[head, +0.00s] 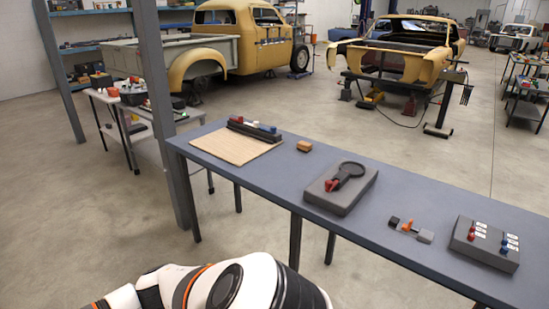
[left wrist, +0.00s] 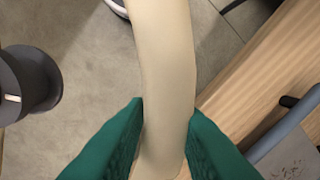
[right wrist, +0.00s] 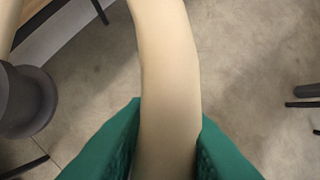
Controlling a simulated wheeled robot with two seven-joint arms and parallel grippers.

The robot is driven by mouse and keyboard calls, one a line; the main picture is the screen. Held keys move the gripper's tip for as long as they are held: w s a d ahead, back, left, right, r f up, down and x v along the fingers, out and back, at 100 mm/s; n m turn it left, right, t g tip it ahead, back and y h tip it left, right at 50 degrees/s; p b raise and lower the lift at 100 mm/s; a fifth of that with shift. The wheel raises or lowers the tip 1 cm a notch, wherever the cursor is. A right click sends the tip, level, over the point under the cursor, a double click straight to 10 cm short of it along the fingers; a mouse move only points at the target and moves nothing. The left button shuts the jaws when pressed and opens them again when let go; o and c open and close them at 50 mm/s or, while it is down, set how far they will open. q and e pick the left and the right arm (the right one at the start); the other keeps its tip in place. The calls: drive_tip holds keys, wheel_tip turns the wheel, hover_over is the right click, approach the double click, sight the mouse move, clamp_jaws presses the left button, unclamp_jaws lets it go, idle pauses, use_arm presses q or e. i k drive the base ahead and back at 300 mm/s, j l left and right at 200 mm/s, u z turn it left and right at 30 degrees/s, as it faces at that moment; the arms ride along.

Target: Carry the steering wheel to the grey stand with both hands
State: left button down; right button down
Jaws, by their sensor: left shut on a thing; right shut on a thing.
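The steering wheel's thick cream rim (left wrist: 160,50) runs down the middle of the left wrist view, between the green pads of my left gripper (left wrist: 165,125), which is shut on it. In the right wrist view the rim (right wrist: 165,50) passes between the green pads of my right gripper (right wrist: 170,125), also shut on it. A dark grey round part (right wrist: 25,100) shows at the left, with a cream piece above it; I cannot tell whether it is the wheel's hub. The wheel and both grippers are outside the head view. I cannot identify the grey stand in any view.
A long blue-grey table (head: 400,170) crosses the head view, bearing a wooden board (head: 230,147), a grey block (head: 335,200) with a black ring tool, and a switch box (head: 485,245). A grey post (head: 155,80) stands at its left end. Concrete floor is open at left.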

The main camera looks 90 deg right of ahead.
sight(352, 169)
drive_tip(key=z, duration=2.65)
drive_tip(key=i+z, duration=0.15)
drive_tip(key=z, duration=1)
drive_tip(key=i+j, duration=0.25)
drive_tip(key=i, duration=0.2)
drive_tip(key=i+j, duration=0.2)
drive_tip(key=i, duration=0.3)
drive_tip(key=i+j+z, duration=0.1)
drive_tip(key=i+j, duration=0.7)
drive_tip(key=j, duration=0.1)
